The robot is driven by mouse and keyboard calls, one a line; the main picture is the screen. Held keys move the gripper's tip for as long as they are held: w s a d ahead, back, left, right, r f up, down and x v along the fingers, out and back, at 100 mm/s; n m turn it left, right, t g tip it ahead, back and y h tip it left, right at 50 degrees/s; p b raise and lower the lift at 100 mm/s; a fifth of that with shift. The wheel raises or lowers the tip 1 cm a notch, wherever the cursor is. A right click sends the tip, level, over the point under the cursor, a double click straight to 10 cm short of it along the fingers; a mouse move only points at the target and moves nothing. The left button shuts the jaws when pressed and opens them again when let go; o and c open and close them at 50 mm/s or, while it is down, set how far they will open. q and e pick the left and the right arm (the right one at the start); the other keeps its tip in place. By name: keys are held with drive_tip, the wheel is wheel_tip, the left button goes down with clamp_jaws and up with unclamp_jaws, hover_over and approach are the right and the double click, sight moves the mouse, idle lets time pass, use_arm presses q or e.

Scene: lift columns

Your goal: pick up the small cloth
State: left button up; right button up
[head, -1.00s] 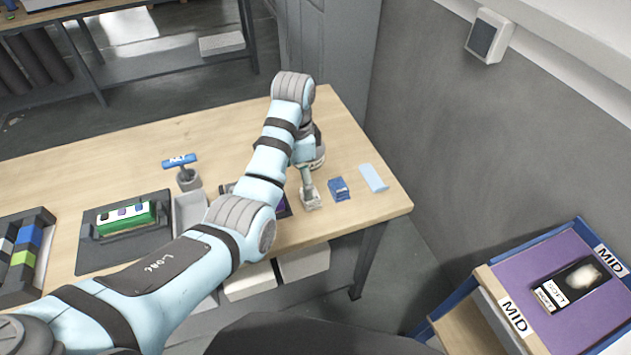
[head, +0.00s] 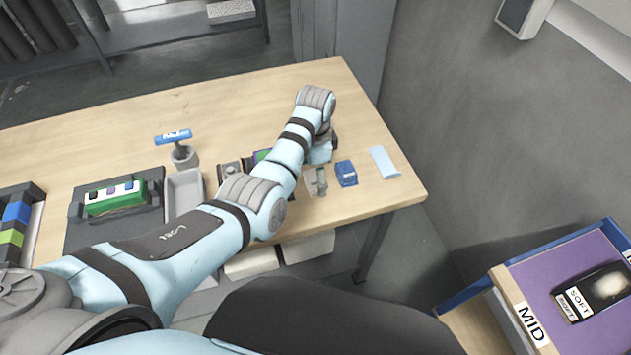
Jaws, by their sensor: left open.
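A light blue flat piece, which looks like the small cloth (head: 384,162), lies near the right end of the wooden table. My left arm reaches across the table from the lower left. My left gripper (head: 333,143) is open, to the left of the cloth and apart from it. Its fingers are mostly hidden behind my wrist. My right gripper does not show.
A dark blue item (head: 346,173) lies just left of the cloth, with a small grey holder (head: 316,182) beside it. A grey tray (head: 184,190) and a green block (head: 115,198) are further left. A purple-lined bin (head: 560,275) stands at the lower right.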

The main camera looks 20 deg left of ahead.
use_arm(q)
drive_tip(key=shift+f, duration=0.45)
drive_tip(key=shift+s+r, duration=0.15)
drive_tip(key=shift+s, duration=0.05)
drive_tip(key=shift+s+r, duration=0.1)
drive_tip(key=c, duration=1.2)
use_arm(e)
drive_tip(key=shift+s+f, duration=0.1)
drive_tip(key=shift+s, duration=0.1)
